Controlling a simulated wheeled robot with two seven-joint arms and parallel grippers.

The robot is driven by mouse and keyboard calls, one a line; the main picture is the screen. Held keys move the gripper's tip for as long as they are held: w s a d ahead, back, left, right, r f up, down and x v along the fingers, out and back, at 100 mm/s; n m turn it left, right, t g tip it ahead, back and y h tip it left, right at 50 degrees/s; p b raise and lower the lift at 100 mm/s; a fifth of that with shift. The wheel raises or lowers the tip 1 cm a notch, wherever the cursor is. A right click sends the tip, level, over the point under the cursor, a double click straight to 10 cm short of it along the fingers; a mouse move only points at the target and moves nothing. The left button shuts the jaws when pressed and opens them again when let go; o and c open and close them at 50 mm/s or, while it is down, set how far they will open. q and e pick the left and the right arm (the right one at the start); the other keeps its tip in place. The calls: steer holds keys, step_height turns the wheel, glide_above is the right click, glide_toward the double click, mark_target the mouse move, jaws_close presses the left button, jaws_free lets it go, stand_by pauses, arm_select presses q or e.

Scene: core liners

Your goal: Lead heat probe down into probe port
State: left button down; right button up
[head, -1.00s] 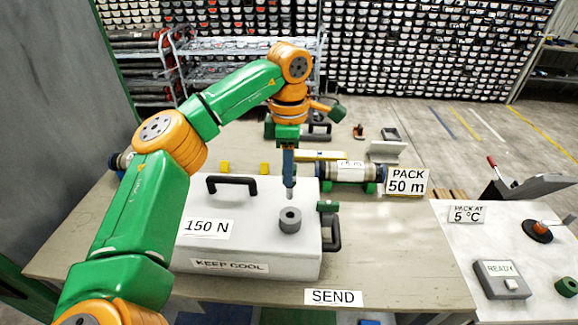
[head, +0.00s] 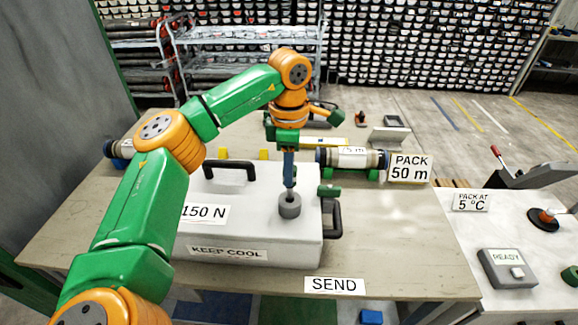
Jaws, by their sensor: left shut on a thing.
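The white cooler box (head: 245,232), labelled "150 N" and "KEEP COOL", stands on the table. The probe port (head: 289,208), a dark grey ring-shaped collar, is on the right part of its lid. My left gripper (head: 289,178) points straight down over the port and is shut on the heat probe (head: 289,196). Only a short dark piece of the probe shows below the fingers. It stands upright and its lower end meets the port's opening; how deep it sits is hidden. My right gripper is not in view.
Black handles (head: 231,168) stand on the lid and the box's right side. A core tube (head: 352,158) lies behind the box, beside the "PACK 50 m" sign (head: 408,168). A "SEND" label (head: 334,285) is at the table's front edge. Table right of the box is clear.

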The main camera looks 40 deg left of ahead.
arm_select(q)
steer(key=shift+f+b, duration=0.65)
steer(key=shift+f, duration=0.55)
steer(key=c, duration=0.6)
jaws_free()
steer(key=shift+r, duration=0.4)
step_height(320, 180, up, 6)
steer(key=shift+r, duration=0.25)
steer(key=shift+f, duration=0.1)
